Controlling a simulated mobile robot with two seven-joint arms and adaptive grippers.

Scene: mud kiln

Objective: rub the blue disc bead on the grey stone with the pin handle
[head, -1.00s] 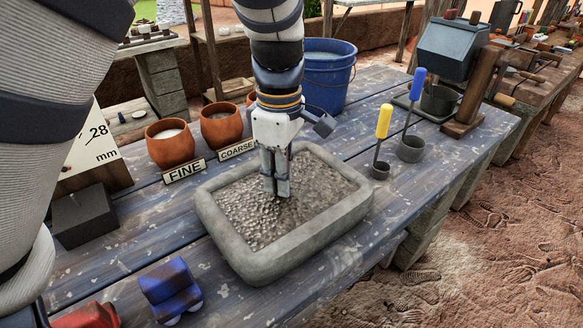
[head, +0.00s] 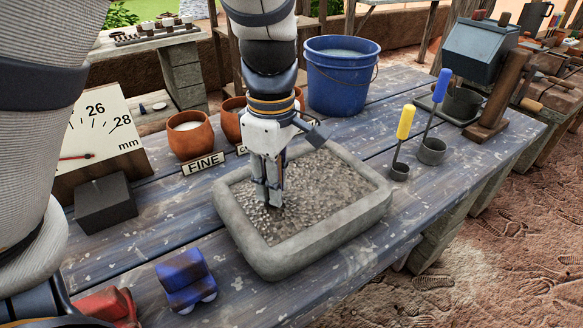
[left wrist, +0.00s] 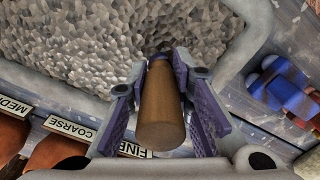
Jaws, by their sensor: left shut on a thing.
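The grey stone (head: 330,195) is a rough, pebbly slab inside a rounded grey rim on the table; its rough face also fills the upper left wrist view (left wrist: 60,45). My left gripper (head: 268,196) points down over the left part of the stone. In the left wrist view it is shut on the brown wooden pin handle (left wrist: 162,112), which lies between the purple finger pads. A small dark bluish part shows at the handle's far end, against the stone; I cannot tell whether it is the blue disc bead. Contact with the stone is unclear. My right gripper is not in view.
Clay pots (head: 190,134) with FINE and COARSE signs stand behind the stone. A blue bucket (head: 342,80) is at the back. Yellow-handled (head: 405,122) and blue-handled (head: 441,86) tools stand at right. A blue block (head: 186,278) and a dark block (head: 104,202) lie at left.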

